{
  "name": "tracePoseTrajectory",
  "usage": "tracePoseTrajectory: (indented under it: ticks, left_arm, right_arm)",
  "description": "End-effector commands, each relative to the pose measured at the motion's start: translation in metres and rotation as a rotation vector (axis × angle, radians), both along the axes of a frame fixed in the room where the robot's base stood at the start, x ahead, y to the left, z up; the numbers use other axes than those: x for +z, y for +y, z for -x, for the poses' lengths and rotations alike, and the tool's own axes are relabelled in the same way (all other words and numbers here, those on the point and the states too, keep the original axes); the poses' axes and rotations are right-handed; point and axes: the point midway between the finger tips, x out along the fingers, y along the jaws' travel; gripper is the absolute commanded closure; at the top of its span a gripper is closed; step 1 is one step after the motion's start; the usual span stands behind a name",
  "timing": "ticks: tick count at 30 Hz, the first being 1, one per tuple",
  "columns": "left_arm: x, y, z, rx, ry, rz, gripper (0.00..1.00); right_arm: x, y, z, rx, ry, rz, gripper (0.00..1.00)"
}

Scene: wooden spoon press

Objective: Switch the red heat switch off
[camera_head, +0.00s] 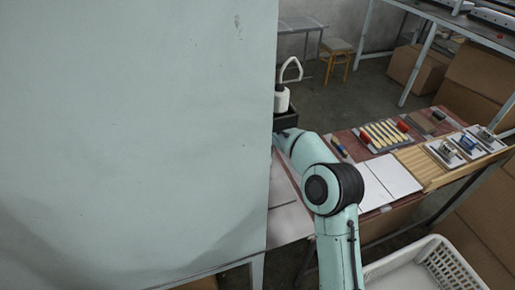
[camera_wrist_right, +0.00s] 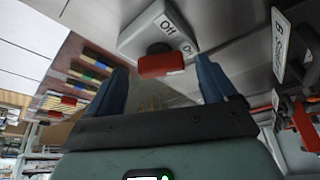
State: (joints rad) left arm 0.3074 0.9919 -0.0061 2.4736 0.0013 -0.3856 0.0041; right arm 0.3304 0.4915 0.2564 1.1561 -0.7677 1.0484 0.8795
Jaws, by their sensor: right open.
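In the right wrist view a red switch (camera_wrist_right: 161,66) sticks out of a pale grey box (camera_wrist_right: 150,28). White labels with dark letters are on the box, seen tilted and only partly readable. My right gripper (camera_wrist_right: 162,86) is open, its two dark blue fingers on either side of the red switch in the picture. I cannot tell whether either finger touches it. In the head view my right arm reaches behind a large pale green panel (camera_head: 135,120), which hides the gripper and the switch. My left gripper is in neither view.
Another red part (camera_wrist_right: 305,125) and a labelled plate (camera_wrist_right: 280,43) are at the right in the wrist view. In the head view, a table bears wooden spoons (camera_head: 385,133) and small metal fixtures (camera_head: 465,143). A white crate (camera_head: 425,265) stands at the bottom right.

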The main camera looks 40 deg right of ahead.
Motion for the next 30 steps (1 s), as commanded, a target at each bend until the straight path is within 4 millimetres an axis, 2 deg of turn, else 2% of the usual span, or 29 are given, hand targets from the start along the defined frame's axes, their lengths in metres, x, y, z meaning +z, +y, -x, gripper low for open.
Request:
tracePoseTrajectory:
  ticks: [4,12,17,18,30]
  left_arm:
    - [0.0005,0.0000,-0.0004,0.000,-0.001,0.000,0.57]
    - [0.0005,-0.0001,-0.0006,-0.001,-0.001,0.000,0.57]
    - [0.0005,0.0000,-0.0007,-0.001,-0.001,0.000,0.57]
    - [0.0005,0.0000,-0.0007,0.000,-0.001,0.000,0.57]
    - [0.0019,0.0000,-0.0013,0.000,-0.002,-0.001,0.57]
  right_arm:
    - [-0.0096,-0.0032,-0.0030,0.000,-0.001,0.000,0.15]
    - [-0.0106,-0.0035,-0.0035,0.000,-0.002,0.001,0.15]
    - [-0.0106,-0.0034,-0.0034,0.000,-0.001,0.000,0.67]
    - [-0.0106,-0.0034,-0.0034,0.000,-0.001,0.000,0.71]
    - [-0.0100,-0.0041,-0.0028,0.068,-0.002,0.001,0.71]
